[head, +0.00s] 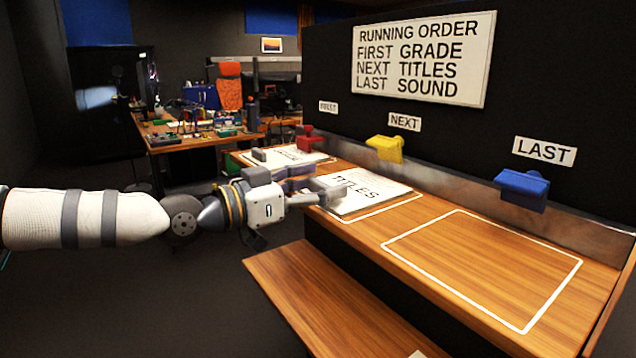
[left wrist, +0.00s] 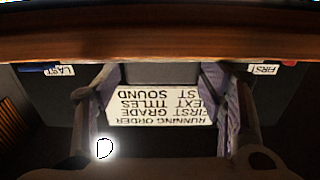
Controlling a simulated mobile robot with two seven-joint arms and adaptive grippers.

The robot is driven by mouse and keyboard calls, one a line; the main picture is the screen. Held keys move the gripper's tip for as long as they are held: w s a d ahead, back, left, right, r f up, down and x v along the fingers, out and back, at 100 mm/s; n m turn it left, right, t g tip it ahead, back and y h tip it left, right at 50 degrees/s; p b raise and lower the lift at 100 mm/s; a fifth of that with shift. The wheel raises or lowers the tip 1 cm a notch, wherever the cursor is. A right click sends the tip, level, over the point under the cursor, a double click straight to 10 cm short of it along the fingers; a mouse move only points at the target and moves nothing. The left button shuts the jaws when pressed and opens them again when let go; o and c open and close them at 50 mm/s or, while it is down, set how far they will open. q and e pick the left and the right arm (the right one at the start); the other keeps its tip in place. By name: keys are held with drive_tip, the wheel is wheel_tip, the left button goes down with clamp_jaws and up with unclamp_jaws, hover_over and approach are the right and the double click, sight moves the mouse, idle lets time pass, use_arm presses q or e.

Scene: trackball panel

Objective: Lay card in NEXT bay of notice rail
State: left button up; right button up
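The white TITLES card (head: 378,190) lies flat on the wooden ledge under the NEXT label (head: 404,121) and the yellow clip (head: 385,148). A white bay outline (head: 390,211) shows along its near and right sides. My left gripper (head: 322,186) is at the card's left edge, and its fingers hide part of that edge. My right gripper is not in view.
Another card (head: 285,157) lies under the red clip (head: 309,138) at the FIRST bay. The LAST bay (head: 482,265) is empty below the blue clip (head: 522,188). A lower wooden shelf (head: 330,300) juts out in front, with a white corner at the picture's bottom. A notice board (head: 423,60) hangs above.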

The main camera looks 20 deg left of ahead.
use_arm(q)
drive_tip(key=shift+r, duration=0.35)
drive_tip(key=b+v, duration=0.6)
drive_tip(key=v, duration=0.6)
drive_tip(key=shift+b, duration=0.4)
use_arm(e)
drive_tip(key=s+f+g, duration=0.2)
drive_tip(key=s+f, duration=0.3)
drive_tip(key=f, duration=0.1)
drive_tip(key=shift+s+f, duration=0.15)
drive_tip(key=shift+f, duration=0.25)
use_arm(q)
drive_tip(key=shift+f, duration=0.1)
